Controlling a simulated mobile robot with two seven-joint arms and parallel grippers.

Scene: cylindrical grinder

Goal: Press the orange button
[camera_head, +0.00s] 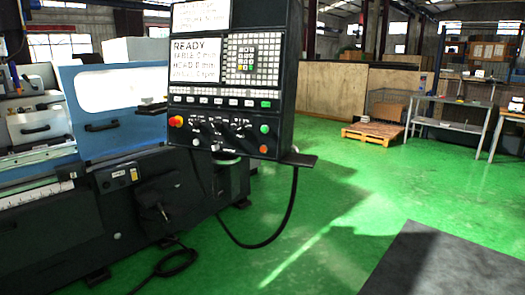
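The black control panel (228,85) hangs in front of the grinder, left of the picture's middle. A small round orange button (264,149) is at its lower right corner, just below a green button (264,129). A larger red-orange knob on a yellow base (176,121) is at the panel's lower left. The screen (200,60) reads READY at the top of its lower text block. I cannot make out either gripper in this view, and nothing covers the orange button.
A small dark shelf (298,160) juts out at the panel's lower right. A black cable (285,225) loops below it. The blue and grey grinder (110,115) stands behind and to the left. Green floor (345,215) is open to the right, with a dark mat (450,262) at front right.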

